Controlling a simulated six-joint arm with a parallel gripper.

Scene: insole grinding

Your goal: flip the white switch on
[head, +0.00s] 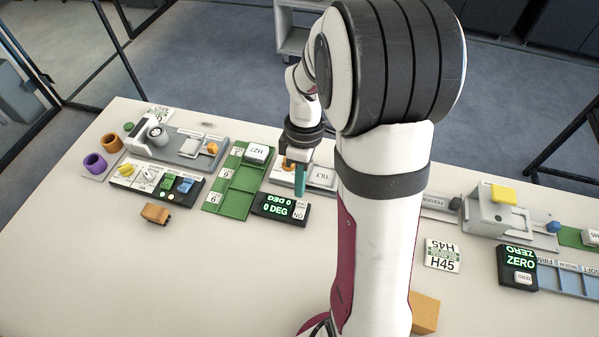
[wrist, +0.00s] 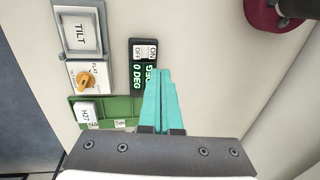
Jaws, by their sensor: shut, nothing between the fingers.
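A small white rocker switch marked ON and OFF (head: 299,209) sits at the right end of a black display box (head: 272,205) reading 0 DEG. In the wrist view the switch (wrist: 144,50) is at the top of the black box, with ON upright and OFF beside it. My gripper (head: 300,190) has teal fingers pressed together, pointing down, just beyond the switch in the head view. In the wrist view the shut fingertips (wrist: 162,72) cover part of the 0 DEG display and lie apart from the switch in the picture. I cannot tell their height.
A TILT unit (wrist: 80,35) with an orange knob (wrist: 87,80) stands beside the display box. A green tray (head: 232,195) holds a white H27 block (head: 256,152). A panel (head: 128,182) with knobs and coloured switches is at left.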

